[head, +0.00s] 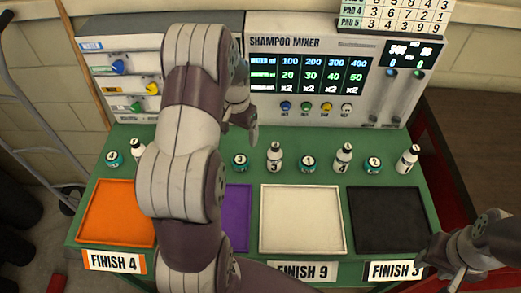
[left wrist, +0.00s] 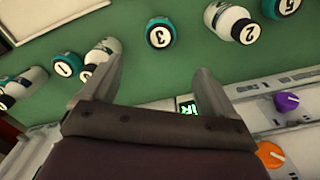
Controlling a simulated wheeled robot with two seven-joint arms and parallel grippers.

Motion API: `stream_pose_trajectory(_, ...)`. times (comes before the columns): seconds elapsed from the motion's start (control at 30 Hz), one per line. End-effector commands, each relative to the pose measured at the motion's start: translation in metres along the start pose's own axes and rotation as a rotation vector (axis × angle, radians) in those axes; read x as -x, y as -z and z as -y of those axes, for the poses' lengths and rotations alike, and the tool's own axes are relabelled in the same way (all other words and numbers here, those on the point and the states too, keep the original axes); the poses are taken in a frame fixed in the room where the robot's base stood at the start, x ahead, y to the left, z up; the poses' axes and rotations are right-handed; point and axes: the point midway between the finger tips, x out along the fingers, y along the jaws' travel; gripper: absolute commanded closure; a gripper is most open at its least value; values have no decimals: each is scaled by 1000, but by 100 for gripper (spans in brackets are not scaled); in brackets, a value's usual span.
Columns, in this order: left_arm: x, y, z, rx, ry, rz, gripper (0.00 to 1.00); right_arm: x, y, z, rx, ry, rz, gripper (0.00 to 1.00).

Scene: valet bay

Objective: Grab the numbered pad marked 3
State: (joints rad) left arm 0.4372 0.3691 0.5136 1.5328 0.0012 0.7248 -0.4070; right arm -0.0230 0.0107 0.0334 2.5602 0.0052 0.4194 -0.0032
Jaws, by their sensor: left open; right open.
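The pad marked 3 (head: 240,161) is a small round teal piece with a black-and-white number face. It stands on the green bench, right of my left forearm in the head view. In the left wrist view the pad marked 3 (left wrist: 160,34) lies beyond my fingertips, roughly in line with the gap between them. My left gripper (head: 246,117) is above the back of the bench, partly hidden by its own arm. Its fingers (left wrist: 152,75) are spread and empty. My right gripper (head: 450,262) is open at the lower right, near the FINISH 3 label.
Pads marked 5 (head: 115,159), 1 (head: 308,163) and 2 (head: 373,165) share the row with white bottles, one (head: 275,158) close beside pad 3. Orange (head: 115,212), purple (head: 238,215), white (head: 302,220) and black (head: 390,218) trays lie in front. The shampoo mixer (head: 350,45) stands behind.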

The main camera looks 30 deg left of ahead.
Motion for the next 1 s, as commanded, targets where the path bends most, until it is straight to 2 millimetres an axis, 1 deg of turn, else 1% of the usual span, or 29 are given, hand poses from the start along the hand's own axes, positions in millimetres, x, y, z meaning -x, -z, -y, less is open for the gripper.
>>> stream_pose_trajectory(0.2,-48,-2,-1,-9,-3,7,11,6,1,0,0,0,0,57)
stream_pose_trajectory(0.3,-64,-1,-1,-9,-2,4,11,8,1,0,0,0,0,57)
stream_pose_trajectory(0.47,-83,-1,-1,-8,-2,6,11,14,2,0,0,0,0,57)
stream_pose_trajectory(0.53,-97,0,-1,-8,-3,6,11,19,2,0,0,0,0,57)
stream_pose_trajectory(0.6,-111,1,-1,-8,-2,5,11,19,2,0,0,0,-1,57)
stream_pose_trajectory(0.7,-121,1,0,-8,-1,2,11,20,2,0,0,0,0,57)
stream_pose_trajectory(0.9,-123,2,0,-8,0,1,11,19,2,0,0,0,0,57)
stream_pose_trajectory(0.93,-123,2,0,-8,0,1,15,19,2,0,0,0,0,57)
stream_pose_trajectory(0.97,-123,2,0,-8,0,1,24,19,2,0,0,0,0,57)
stream_pose_trajectory(1.0,-123,2,0,-8,0,1,37,19,2,0,0,0,0,57)
